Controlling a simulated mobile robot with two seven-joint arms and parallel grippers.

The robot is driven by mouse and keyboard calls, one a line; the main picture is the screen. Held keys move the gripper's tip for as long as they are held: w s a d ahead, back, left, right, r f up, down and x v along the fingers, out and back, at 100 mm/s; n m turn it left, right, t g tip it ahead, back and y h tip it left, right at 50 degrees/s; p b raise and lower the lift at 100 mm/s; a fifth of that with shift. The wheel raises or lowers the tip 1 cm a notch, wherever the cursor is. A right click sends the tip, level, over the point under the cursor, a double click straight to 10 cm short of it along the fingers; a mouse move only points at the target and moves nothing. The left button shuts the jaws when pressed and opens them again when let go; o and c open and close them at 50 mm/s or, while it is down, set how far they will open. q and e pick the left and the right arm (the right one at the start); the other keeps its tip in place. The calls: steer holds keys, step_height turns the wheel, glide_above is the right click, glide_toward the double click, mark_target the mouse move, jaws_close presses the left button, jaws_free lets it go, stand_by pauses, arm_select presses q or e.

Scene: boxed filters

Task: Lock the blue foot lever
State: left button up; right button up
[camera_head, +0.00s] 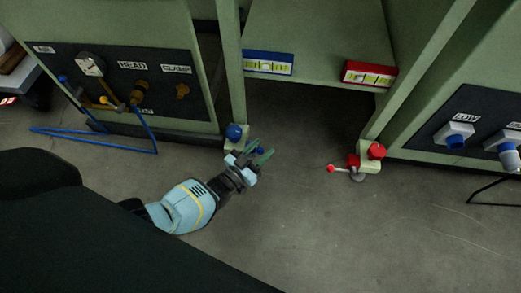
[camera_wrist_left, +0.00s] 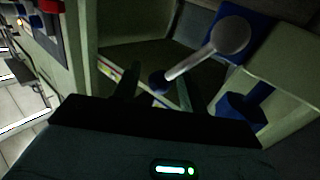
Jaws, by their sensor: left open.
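The blue foot lever (camera_wrist_left: 205,52) shows in the left wrist view as a pale rod with a round end against a blue block and a blue ball (camera_wrist_left: 158,81) at its other end. My left gripper (camera_wrist_left: 158,76) is open, and the ball appears between its two fingers. I cannot tell whether they touch it. In the head view my left gripper (camera_head: 263,149) is low over the floor, just right of the blue-capped foot (camera_head: 235,132) of the green frame. The gripper hides most of the lever there. My right gripper is not in view.
The floor between the feet is clear.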

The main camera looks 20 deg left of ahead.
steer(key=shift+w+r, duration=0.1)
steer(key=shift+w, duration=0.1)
arm_select(q)
steer(key=shift+c, duration=1)
steer(key=c, duration=0.7)
jaws_close()
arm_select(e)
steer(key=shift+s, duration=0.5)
